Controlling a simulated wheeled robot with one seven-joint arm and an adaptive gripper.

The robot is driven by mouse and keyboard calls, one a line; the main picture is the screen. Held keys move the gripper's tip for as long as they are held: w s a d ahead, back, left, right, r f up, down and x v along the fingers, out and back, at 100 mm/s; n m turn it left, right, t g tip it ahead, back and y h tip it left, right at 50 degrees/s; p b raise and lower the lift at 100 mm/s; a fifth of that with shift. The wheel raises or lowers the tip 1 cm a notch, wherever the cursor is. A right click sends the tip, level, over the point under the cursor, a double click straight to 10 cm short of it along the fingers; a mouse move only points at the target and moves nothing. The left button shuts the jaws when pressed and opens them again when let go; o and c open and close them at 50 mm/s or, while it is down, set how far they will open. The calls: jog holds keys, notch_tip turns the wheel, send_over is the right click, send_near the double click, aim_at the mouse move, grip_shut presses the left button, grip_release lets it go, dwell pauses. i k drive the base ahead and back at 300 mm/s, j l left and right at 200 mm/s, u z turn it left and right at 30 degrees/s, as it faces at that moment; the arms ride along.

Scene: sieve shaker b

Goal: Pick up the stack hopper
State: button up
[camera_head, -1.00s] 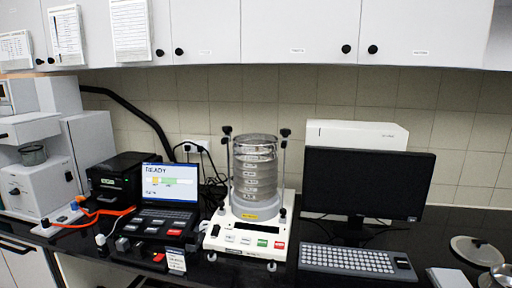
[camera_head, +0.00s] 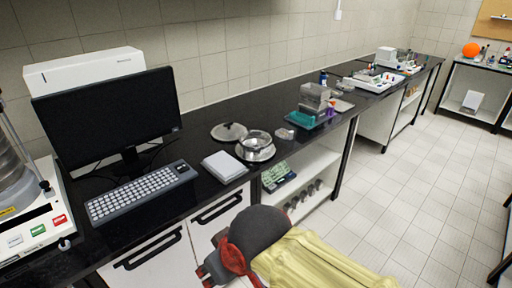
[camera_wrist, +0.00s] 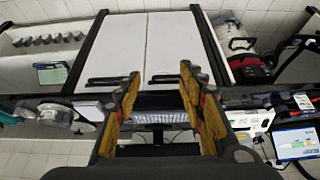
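No part is clearly labelled as the stack hopper, so I cannot tell which thing it is. The sieve shaker (camera_head: 30,220) is cut off at the left edge of the head view, with part of its clear sieve stack (camera_head: 10,165) showing. A round metal and glass vessel (camera_head: 255,146) stands on the black counter right of the keyboard; a round vessel also shows at the left of the wrist view (camera_wrist: 56,113). My gripper (camera_wrist: 160,98) is open and empty, its two yellow-padded fingers wide apart. It is in front of the counter and apart from these things.
A monitor (camera_head: 105,115), keyboard (camera_head: 140,190) and white block (camera_head: 225,165) occupy the near counter. A flat round lid (camera_head: 229,131) lies behind the vessel. A teal tray with a grey box (camera_head: 312,105) stands farther along. The tiled floor (camera_head: 400,190) at right is clear.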

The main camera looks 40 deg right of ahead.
aim_at(255, 145)
jog(key=i+l+z, duration=0.3)
jog(key=i+l, duration=0.45)
jog(key=l, duration=0.2)
jog(key=i+l+z, duration=0.3)
jog(key=i+l, duration=0.45)
